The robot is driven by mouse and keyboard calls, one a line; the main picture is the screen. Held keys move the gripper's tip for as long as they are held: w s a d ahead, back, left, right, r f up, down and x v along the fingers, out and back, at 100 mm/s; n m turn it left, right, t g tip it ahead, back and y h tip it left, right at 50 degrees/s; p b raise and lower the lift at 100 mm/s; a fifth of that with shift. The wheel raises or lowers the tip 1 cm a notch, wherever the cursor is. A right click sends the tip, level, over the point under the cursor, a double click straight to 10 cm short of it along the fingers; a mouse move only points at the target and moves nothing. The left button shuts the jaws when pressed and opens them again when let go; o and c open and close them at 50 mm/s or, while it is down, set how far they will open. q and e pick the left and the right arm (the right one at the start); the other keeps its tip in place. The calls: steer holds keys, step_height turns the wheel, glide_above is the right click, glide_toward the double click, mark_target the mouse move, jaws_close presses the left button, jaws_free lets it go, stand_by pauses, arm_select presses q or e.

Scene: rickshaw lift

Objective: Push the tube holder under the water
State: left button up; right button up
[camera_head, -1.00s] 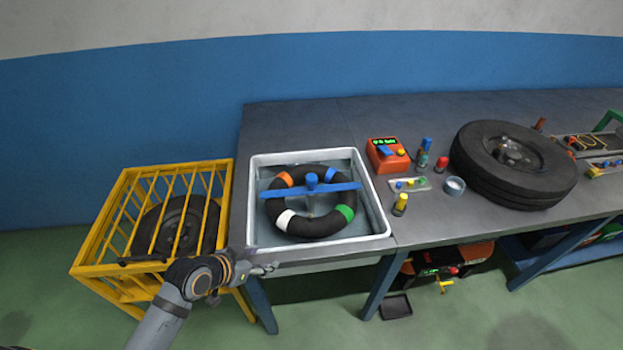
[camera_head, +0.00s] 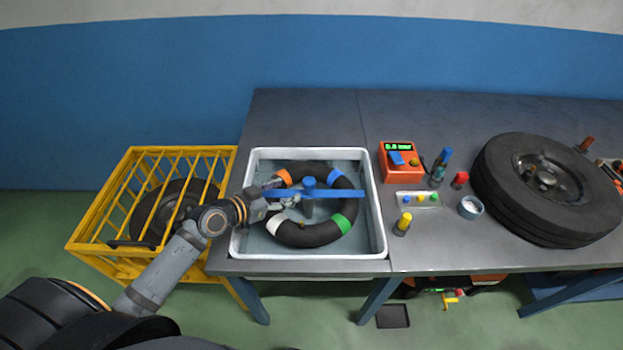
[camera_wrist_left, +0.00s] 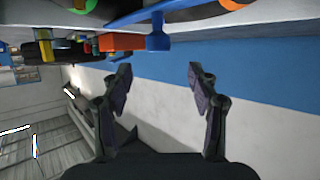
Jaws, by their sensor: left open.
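The tube holder (camera_head: 338,195) is a blue bar with an upright knob at its middle. It lies across the black inner tube (camera_head: 318,238), which has orange, blue, green and white bands. Both are in the white water tank (camera_head: 236,244). My left gripper (camera_head: 284,196) is open and empty over the left part of the tube and holder, left of the knob. In the left wrist view, the open fingers (camera_wrist_left: 157,85) point toward the blue holder (camera_wrist_left: 157,38) and its knob, apart from it. Whether the fingers touch the bar is unclear in the head view. My right gripper is not in view.
A yellow cage (camera_head: 100,205) with a wheel stands left of the bench. Right of the tank are an orange meter box (camera_head: 400,170), a small tray, several bottles, a grey cup (camera_head: 471,207) and a large tyre (camera_head: 545,190). The bench behind the tank is clear.

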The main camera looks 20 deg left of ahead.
mark_target(305, 185)
arm_select(q)
steer(key=x, duration=0.3)
steer(key=shift+w+d+r, duration=0.1)
steer(key=shift+w+d, duration=0.05)
steer(key=shift+d, duration=0.05)
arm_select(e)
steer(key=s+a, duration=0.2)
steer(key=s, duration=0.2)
arm_select(q)
steer(key=x, duration=0.2)
steer(key=shift+w+d, duration=0.2)
steer(key=shift+w, duration=0.05)
steer(key=p+x, duration=0.1)
steer(key=x, duration=0.3)
steer(key=shift+s+a, duration=0.1)
steer(key=shift+a, duration=0.05)
steer(key=shift+w+f, duration=0.2)
steer(key=shift+f, duration=0.15)
steer(key=shift+d, duration=0.2)
steer(key=shift+c, duration=0.9)
steer(key=c, duration=1)
jaws_close()
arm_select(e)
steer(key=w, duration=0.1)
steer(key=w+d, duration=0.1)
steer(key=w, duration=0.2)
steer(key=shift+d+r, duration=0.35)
